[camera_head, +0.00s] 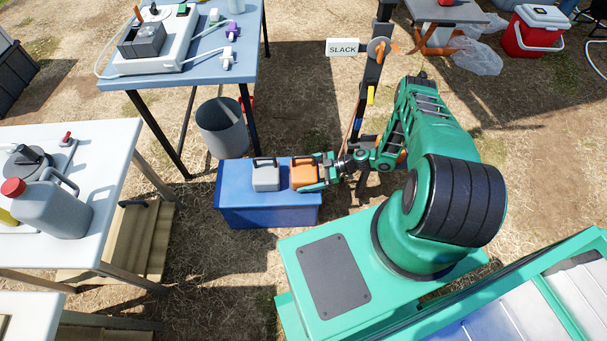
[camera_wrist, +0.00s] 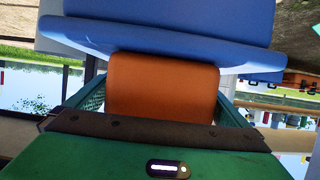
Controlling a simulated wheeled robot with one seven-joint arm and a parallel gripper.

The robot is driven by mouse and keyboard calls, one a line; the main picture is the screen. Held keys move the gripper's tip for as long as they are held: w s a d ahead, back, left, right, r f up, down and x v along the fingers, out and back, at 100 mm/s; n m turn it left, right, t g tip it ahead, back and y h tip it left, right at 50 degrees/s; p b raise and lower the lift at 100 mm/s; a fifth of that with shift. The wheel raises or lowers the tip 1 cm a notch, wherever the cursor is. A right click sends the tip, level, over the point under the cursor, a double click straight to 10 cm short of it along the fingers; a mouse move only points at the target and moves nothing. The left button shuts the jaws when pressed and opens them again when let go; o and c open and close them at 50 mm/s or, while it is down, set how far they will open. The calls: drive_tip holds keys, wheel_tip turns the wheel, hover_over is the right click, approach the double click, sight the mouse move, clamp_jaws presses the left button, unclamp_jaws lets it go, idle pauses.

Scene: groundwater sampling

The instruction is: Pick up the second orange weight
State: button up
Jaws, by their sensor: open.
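One orange weight (camera_head: 302,174) with a handle sits on the right part of the blue box's lid (camera_head: 233,178), beside a grey weight. My gripper (camera_head: 316,170) is at the orange weight from the right, its green fingers reaching along the weight's sides. In the wrist view the orange weight (camera_wrist: 162,88) fills the space between my gripper's fingers (camera_wrist: 160,100), with the blue box (camera_wrist: 165,35) above it in the picture. The jaws are open around the weight. Whether a finger touches it, I cannot tell. I see no other orange weight clearly.
The grey weight (camera_head: 265,175) stands just left of the orange one. A post with a SLACK sign (camera_head: 342,47) rises behind my arm. A grey bucket (camera_head: 222,128) stands behind the blue box, and a blue table (camera_head: 120,82) is at the upper left.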

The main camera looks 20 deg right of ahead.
drive_tip(key=shift+c, duration=0.3)
drive_tip(key=c, duration=1.5)
drive_tip(key=shift+w+r, duration=0.1)
drive_tip(key=shift+c, duration=1)
drive_tip(key=shift+r, duration=0.1)
